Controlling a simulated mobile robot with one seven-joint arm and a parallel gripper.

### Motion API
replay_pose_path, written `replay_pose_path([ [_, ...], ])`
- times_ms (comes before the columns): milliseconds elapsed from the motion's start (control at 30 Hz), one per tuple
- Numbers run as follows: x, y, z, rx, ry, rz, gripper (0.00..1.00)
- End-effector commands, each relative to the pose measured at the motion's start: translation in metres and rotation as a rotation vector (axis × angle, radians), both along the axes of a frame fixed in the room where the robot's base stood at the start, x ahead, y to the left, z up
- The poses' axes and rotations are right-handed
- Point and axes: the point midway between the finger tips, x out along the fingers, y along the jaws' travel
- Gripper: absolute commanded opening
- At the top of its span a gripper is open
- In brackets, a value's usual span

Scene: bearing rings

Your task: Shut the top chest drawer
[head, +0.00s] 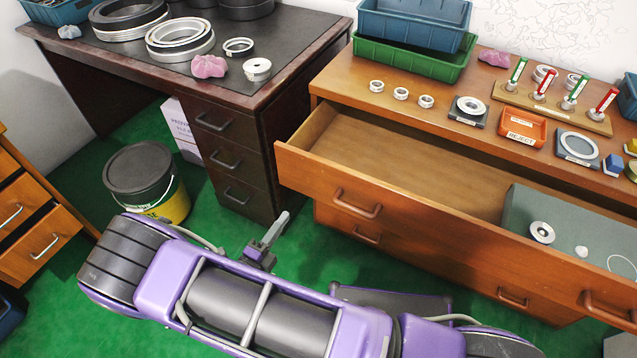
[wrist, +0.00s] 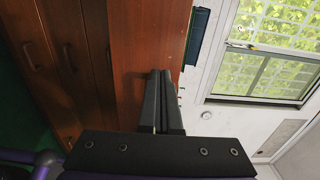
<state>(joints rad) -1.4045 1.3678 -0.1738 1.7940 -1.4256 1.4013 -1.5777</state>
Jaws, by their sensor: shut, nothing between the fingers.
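The wooden chest's top drawer (head: 430,232) is pulled well out, its inside showing in the head view. Its front has two brown handles, one on the left (head: 357,204) and one at the right edge. A grey-green panel (head: 520,205) with a bearing ring (head: 541,232) is in its right part. My gripper (head: 280,222) is shut and empty, left of and in front of the drawer front's left end, apart from it in the head view. The wrist view shows the closed fingers (wrist: 164,75) in front of brown wood; I cannot tell how far away it is.
The chest top carries bins (head: 410,58), rings, an orange reject tray (head: 522,127) and a rack of coloured tubes. A dark desk (head: 240,100) stands left of the chest, a black bucket (head: 140,172) in front of it. Green floor shows between desk and chest.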

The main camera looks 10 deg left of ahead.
Motion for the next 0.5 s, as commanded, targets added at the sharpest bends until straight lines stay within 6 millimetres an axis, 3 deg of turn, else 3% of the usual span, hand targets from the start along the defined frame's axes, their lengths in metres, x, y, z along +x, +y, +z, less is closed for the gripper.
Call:
replay_pose_path([
  [167,0.012,-0.006,-0.002,0.000,0.001,-0.003,0.00],
  [500,0.078,-0.031,-0.002,-0.001,0.000,-0.005,0.00],
])
